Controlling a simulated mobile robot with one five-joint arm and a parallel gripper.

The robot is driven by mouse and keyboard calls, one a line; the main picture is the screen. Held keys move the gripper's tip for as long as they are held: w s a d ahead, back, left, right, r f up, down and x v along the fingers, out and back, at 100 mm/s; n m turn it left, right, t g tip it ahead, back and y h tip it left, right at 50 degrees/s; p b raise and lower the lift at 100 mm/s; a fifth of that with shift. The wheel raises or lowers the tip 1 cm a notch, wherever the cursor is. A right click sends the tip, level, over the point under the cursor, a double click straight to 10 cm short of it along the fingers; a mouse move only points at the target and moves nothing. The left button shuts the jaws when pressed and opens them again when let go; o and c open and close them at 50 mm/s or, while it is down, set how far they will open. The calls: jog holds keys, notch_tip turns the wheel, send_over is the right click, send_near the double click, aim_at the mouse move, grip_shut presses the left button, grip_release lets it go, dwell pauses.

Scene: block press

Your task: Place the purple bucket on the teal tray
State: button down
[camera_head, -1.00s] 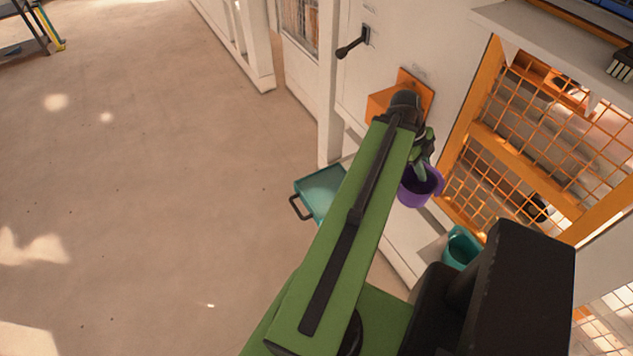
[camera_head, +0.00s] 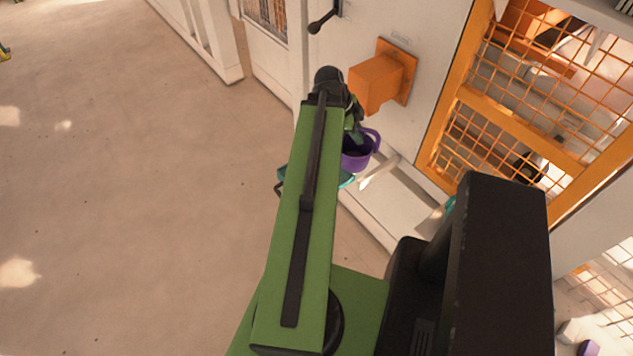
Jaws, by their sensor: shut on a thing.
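The purple bucket (camera_head: 358,157) hangs from my gripper (camera_head: 354,136), which is shut on it. My green arm hides the gripper's fingertips in part. The teal tray (camera_head: 346,181) is mostly hidden behind my arm. A strip of it shows right of the arm, just below the bucket in the picture, and a corner with its dark handle shows on the left. I cannot tell how high the bucket is above the tray.
An orange block (camera_head: 377,82) juts from the white wall beside the gripper, with a dark lever (camera_head: 322,21) above it. An orange mesh gate (camera_head: 490,130) stands at right. A white ledge (camera_head: 385,205) runs along the wall. The floor at left is clear.

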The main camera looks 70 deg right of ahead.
jog(key=w+f+b, duration=1.1)
jog(key=w+f, duration=0.1)
jog(key=w, duration=0.1)
jog(key=shift+a+n, duration=0.25)
jog(key=shift+n, duration=0.05)
jog(key=c, duration=1.4)
grip_release()
jog(key=p+v, duration=1.1)
jog(key=v, duration=0.1)
jog(key=shift+a, duration=0.2)
